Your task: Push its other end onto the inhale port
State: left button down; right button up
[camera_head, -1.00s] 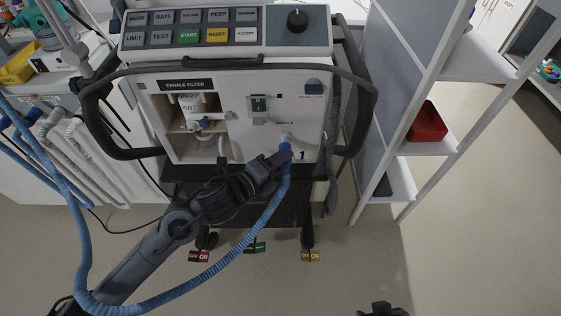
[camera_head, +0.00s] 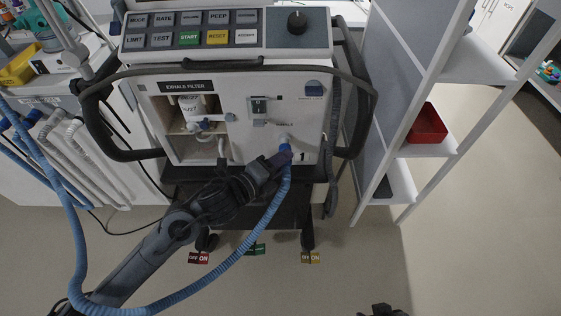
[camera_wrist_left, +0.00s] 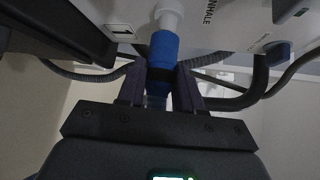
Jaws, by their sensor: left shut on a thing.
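The blue hose (camera_head: 243,244) runs from the left in a long loop up to the ventilator (camera_head: 275,140). My left gripper (camera_head: 282,158) is shut on its blue end cuff (camera_head: 285,149), which also shows between the fingers in the left wrist view (camera_wrist_left: 162,48). The cuff points at the white inhale port (camera_wrist_left: 168,16) on the ventilator's lower front, beside the INHALE lettering. Cuff and port line up and meet in the left wrist view; how far one sits over the other I cannot tell. A dark tip of my right gripper (camera_head: 383,310) shows at the bottom edge.
The black rail (camera_head: 366,110) curves around the ventilator front. The exhale filter bay (camera_head: 195,125) is to the left of the port. A white shelf with a red bin (camera_head: 427,124) stands to the right. Pale hoses (camera_head: 75,155) hang at the left.

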pick_arm(q)
jog(key=shift+w, duration=1.2)
jog(key=shift+w+a, duration=0.1)
jog(key=shift+a, duration=0.05)
dwell(0.8)
jog(key=c, duration=0.7)
grip_release()
jog(key=shift+w, duration=0.1)
jog(key=shift+o, duration=0.2)
